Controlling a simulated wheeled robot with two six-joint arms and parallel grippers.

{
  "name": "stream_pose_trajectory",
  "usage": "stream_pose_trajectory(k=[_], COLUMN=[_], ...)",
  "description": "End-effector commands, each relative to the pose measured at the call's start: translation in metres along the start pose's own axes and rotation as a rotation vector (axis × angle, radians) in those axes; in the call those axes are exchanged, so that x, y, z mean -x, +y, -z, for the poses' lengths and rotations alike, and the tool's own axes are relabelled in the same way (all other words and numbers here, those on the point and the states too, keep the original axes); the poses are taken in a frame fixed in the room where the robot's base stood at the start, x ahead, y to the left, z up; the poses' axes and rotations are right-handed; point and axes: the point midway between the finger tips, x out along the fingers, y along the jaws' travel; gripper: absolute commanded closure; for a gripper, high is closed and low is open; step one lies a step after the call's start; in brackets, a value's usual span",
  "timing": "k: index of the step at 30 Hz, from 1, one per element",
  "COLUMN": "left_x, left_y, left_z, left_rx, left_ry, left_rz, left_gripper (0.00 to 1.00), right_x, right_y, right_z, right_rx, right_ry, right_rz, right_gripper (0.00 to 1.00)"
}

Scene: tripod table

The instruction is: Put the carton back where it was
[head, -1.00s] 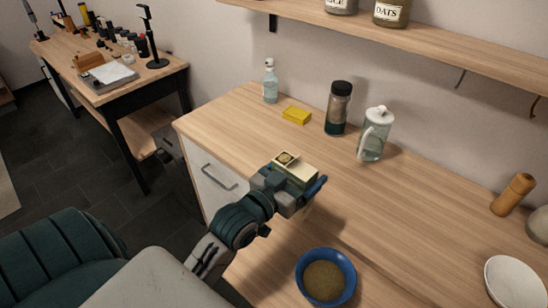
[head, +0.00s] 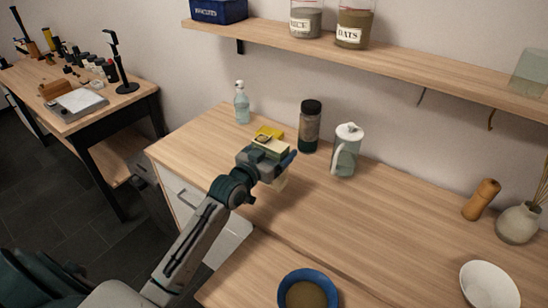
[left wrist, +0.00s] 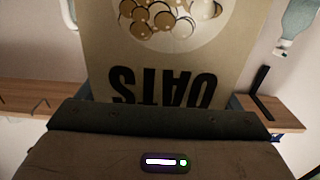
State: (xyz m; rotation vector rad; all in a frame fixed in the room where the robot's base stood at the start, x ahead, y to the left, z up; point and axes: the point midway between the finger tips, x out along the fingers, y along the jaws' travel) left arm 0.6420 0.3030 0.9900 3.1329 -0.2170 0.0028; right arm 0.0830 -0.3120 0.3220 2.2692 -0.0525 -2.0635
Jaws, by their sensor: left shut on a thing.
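The carton (head: 274,147) is cream-coloured and held up over the counter (head: 225,143). In the left wrist view the carton (left wrist: 150,55) fills the middle, with the word OATS upside down and a round picture on its face. My left gripper (head: 268,158) is shut on the carton, one blue-tipped finger showing at its right side. The gripper hides part of the carton in the head view. My right gripper is not in view.
A wall shelf (head: 400,64) holds jars and a blue box (head: 219,10). A blue bowl (head: 335,289) stands in front.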

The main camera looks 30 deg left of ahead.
Motion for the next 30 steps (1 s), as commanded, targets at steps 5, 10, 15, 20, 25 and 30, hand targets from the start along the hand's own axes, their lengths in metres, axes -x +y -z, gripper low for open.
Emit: stream_pose_trajectory(k=[5,10,15,20,25,30], left_x=[0.0,0.0,0.0,0.0,0.0,0.0], left_y=[0.0,0.0,0.0,0.0,0.0,0.0], left_z=[-0.024,-0.034,-0.034,-0.039,-0.038,-0.035], left_rx=[0.003,0.0,0.0,0.0,0.0,0.0], left_ry=[-0.003,0.0,0.001,0.001,-0.001,-0.001], left_rz=[0.001,0.001,0.001,0.001,0.001,0.001], left_gripper=[0.46,0.46,0.46,0.46,0.0,0.0], right_x=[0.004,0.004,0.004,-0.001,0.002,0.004], right_y=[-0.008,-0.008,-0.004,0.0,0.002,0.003], right_z=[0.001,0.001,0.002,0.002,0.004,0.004], right_rx=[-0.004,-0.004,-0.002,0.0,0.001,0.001], right_ry=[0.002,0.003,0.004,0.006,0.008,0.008], right_rz=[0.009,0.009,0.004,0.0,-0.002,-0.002], right_gripper=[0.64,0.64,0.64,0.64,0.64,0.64])
